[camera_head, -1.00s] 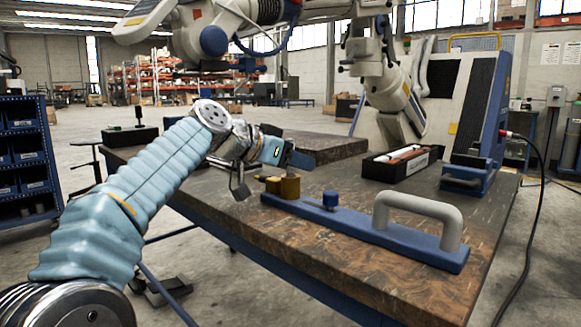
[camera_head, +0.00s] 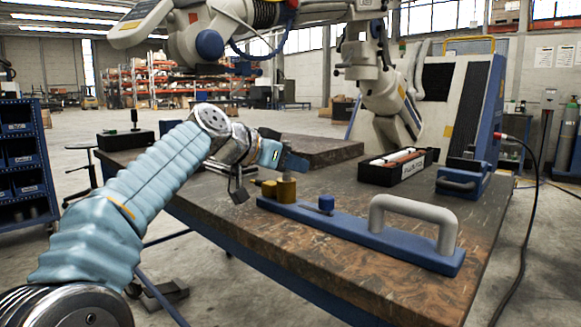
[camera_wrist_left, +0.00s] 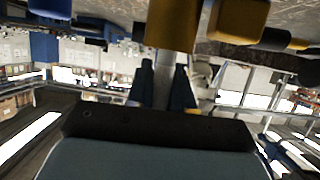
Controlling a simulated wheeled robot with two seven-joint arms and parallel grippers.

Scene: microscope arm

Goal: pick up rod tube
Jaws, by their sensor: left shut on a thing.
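A grey rod tube (camera_wrist_left: 165,78) shows in the left wrist view between the two dark blue fingers of my left gripper (camera_wrist_left: 163,85). The fingers are shut on it, one on each side. A brown block (camera_wrist_left: 174,22) is at the tube's upper end in that view; I cannot tell whether they touch. In the head view my left gripper (camera_head: 294,161) is above the left end of the blue handled base, close to the brass-coloured cylinder (camera_head: 286,187). The tube cannot be made out in the head view. My right gripper is not in view.
The blue base (camera_head: 345,228) with a grey handle (camera_head: 413,208) lies along the table's (camera_head: 330,270) front side. A blue cube (camera_head: 326,203) stands by it. A black box with rods (camera_head: 398,172) is farther back. A large blue-and-white machine (camera_head: 478,130) stands at the right.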

